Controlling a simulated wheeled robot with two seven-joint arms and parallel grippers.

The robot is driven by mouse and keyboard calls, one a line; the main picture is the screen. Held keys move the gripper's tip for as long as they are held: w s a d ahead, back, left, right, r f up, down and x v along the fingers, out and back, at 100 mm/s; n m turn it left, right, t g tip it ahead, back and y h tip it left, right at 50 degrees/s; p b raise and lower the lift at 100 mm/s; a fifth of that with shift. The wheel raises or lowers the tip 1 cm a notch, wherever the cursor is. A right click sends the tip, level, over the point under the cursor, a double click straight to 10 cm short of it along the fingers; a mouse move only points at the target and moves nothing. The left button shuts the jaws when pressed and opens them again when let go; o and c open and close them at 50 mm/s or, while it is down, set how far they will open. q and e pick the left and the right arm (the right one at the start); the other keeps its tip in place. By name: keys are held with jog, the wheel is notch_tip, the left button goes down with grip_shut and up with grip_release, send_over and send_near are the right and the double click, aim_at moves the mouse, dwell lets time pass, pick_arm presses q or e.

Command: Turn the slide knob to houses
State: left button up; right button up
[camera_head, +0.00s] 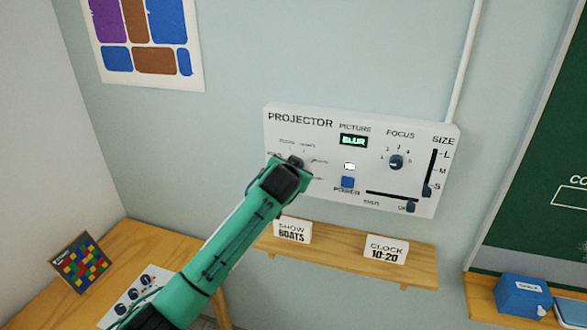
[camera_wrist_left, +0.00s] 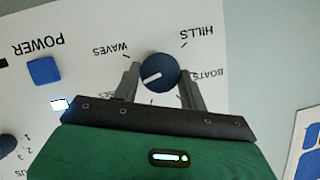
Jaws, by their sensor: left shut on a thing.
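The white projector panel (camera_head: 330,122) is on the wall, with the dark slide knob (camera_wrist_left: 161,71) on its left part. My left gripper (camera_wrist_left: 160,88) has one finger on each side of the knob and is shut on it. The knob's white line slants to the lower left in the wrist view, towards a label partly hidden by the finger, with letters like "ES" (camera_wrist_left: 108,92) showing. WAVES (camera_wrist_left: 110,50), HILLS (camera_wrist_left: 197,37) and BOATS (camera_wrist_left: 207,76) show around the knob. In the head view my left gripper (camera_head: 296,163) mostly hides it.
The panel's picture display (camera_head: 353,141) reads BLUR. The blue power button (camera_head: 348,182), focus knob (camera_head: 396,162) and size slider (camera_head: 427,190) are to the right. Below, a wooden shelf (camera_head: 340,262) bears a SHOW BOATS card (camera_head: 292,231) and a CLOCK 10:20 card (camera_head: 387,249).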

pick_arm(q)
jog(key=shift+f, duration=0.15)
jog(key=o, duration=1)
jog(key=shift+c, duration=0.2)
jog(key=b+v, duration=0.5)
jog(key=v, duration=0.8)
jog(key=shift+s+r, duration=0.25)
jog(key=shift+s, duration=0.05)
